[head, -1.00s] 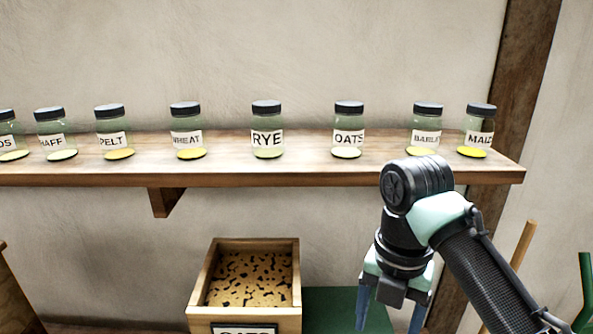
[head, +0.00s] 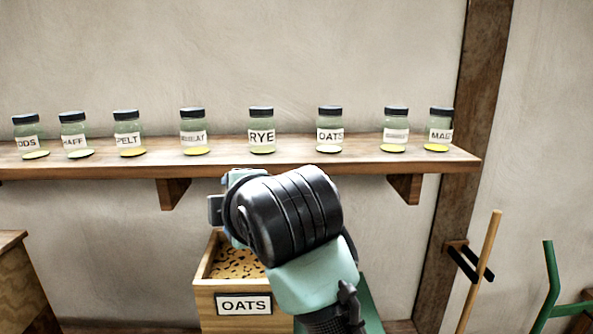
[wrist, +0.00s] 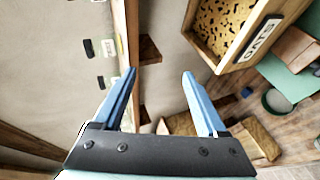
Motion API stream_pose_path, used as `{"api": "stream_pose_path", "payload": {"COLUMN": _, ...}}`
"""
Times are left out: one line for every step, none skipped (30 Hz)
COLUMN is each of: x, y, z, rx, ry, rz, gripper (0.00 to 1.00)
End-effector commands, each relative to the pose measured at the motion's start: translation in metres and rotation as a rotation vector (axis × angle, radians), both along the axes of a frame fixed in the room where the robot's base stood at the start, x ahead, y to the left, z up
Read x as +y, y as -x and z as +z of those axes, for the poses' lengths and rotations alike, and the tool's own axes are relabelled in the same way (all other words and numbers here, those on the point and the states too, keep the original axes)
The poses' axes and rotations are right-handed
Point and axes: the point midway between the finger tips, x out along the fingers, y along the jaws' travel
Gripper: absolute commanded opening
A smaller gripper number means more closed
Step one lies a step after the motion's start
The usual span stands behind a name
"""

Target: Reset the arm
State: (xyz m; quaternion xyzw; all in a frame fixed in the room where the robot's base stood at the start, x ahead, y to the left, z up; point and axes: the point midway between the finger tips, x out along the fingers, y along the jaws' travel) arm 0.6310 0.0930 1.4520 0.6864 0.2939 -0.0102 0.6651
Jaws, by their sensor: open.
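My gripper (wrist: 160,85) shows in the wrist view with its two blue fingers spread apart and nothing between them. In the head view my arm rises from the bottom and its dark wrist joint covers part of the area below the shelf. The gripper's fingers are hidden behind the arm in that view. The wooden bin labelled OATS (head: 243,325) stands below the shelf, partly covered by my arm. The same bin (wrist: 243,52) shows at the top right of the wrist view, apart from the fingers.
A wooden shelf (head: 110,164) holds a row of labelled jars, among them RYE (head: 262,130) and OATS (head: 330,131). A wooden post (head: 452,180), a wooden handle (head: 481,270) and a green frame (head: 551,285) stand at the right. Wall space above the jars is clear.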

Motion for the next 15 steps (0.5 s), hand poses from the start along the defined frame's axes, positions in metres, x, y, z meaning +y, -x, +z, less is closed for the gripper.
{"api": "stream_pose_path", "payload": {"x": 0.012, "y": 0.008, "z": 0.024, "rx": -0.075, "ry": -0.173, "rz": -0.037, "gripper": 0.75}}
{"api": "stream_pose_path", "payload": {"x": 0.014, "y": 0.012, "z": 0.041, "rx": -0.118, "ry": -0.279, "rz": -0.064, "gripper": 0.75}}
{"api": "stream_pose_path", "payload": {"x": 0.014, "y": 0.021, "z": 0.063, "rx": -0.171, "ry": -0.423, "rz": -0.092, "gripper": 0.75}}
{"api": "stream_pose_path", "payload": {"x": 0.012, "y": 0.028, "z": 0.079, "rx": -0.21, "ry": -0.528, "rz": -0.11, "gripper": 0.75}}
{"api": "stream_pose_path", "payload": {"x": 0.008, "y": 0.037, "z": 0.094, "rx": -0.249, "ry": -0.637, "rz": -0.125, "gripper": 0.75}}
{"api": "stream_pose_path", "payload": {"x": 0.001, "y": 0.05, "z": 0.112, "rx": -0.298, "ry": -0.778, "rz": -0.138, "gripper": 0.75}}
{"api": "stream_pose_path", "payload": {"x": -0.007, "y": 0.061, "z": 0.125, "rx": -0.334, "ry": -0.881, "rz": -0.145, "gripper": 0.75}}
{"api": "stream_pose_path", "payload": {"x": -0.015, "y": 0.072, "z": 0.137, "rx": -0.368, "ry": -0.98, "rz": -0.147, "gripper": 0.75}}
{"api": "stream_pose_path", "payload": {"x": -0.026, "y": 0.088, "z": 0.15, "rx": -0.412, "ry": -1.105, "rz": -0.145, "gripper": 0.75}}
{"api": "stream_pose_path", "payload": {"x": -0.034, "y": 0.1, "z": 0.158, "rx": -0.444, "ry": -1.191, "rz": -0.139, "gripper": 0.75}}
{"api": "stream_pose_path", "payload": {"x": -0.043, "y": 0.113, "z": 0.166, "rx": -0.475, "ry": -1.269, "rz": -0.13, "gripper": 0.75}}
{"api": "stream_pose_path", "payload": {"x": -0.054, "y": 0.129, "z": 0.174, "rx": -0.512, "ry": -1.361, "rz": -0.116, "gripper": 0.75}}
{"api": "stream_pose_path", "payload": {"x": -0.062, "y": 0.14, "z": 0.179, "rx": -0.538, "ry": -1.422, "rz": -0.104, "gripper": 0.75}}
{"api": "stream_pose_path", "payload": {"x": -0.068, "y": 0.15, "z": 0.183, "rx": -0.56, "ry": -1.474, "rz": -0.09, "gripper": 0.75}}
{"api": "stream_pose_path", "payload": {"x": -0.076, "y": 0.162, "z": 0.187, "rx": -0.586, "ry": -1.532, "rz": -0.073, "gripper": 0.75}}
